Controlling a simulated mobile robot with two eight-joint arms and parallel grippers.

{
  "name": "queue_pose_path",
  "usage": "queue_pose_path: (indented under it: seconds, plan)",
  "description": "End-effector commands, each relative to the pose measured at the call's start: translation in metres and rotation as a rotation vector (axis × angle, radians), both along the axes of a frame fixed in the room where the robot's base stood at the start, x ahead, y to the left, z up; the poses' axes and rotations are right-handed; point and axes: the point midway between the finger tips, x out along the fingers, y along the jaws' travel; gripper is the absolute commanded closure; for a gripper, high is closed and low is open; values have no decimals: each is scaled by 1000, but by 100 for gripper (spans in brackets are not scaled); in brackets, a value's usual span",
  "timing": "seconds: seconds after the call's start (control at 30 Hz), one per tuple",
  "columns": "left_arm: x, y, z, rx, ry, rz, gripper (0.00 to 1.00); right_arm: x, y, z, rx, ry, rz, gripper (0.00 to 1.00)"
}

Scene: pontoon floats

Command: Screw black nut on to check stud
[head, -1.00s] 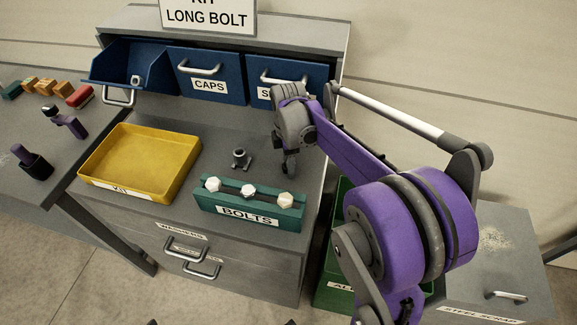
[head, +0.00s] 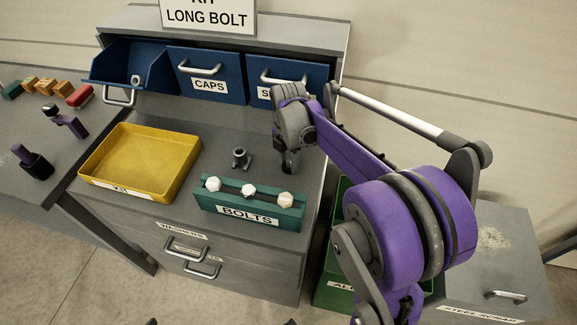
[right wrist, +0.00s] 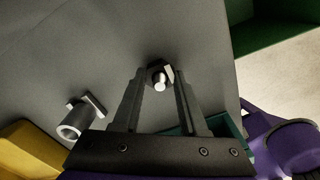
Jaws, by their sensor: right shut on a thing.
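A bright stud end (right wrist: 160,86), which looks like the check stud, shows at the nut. The nut appears to be around it, but I cannot tell how far down it sits. In the head view the fingers hide the nut and stud. My left gripper is not in view.
A grey tubular fitting (head: 241,158) stands left of the gripper and also shows in the right wrist view (right wrist: 72,128). The green BOLTS rack (head: 249,215) holds white-headed bolts in front. The empty yellow KIT tray (head: 186,177) is left. Blue bins (head: 207,73) line the back.

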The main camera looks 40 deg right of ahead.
Motion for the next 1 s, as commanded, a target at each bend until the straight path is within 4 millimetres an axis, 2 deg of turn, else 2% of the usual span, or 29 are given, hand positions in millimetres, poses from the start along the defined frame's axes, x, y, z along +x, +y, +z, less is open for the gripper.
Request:
queue_pose_path:
  seconds: [0.13, 0.23, 0.8, 1.0]
  plan:
    - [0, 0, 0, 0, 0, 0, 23, 0, 0, 0, 0, 0, -8, 100]
    - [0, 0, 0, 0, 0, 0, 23, 0, 0, 0, 0, 0, -86, 100]
    - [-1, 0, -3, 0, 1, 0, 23, 0, 0, -1, 0, 0, -957, 100]
    - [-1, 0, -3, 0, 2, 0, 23, 0, 0, -1, 0, 0, -1053, 100]
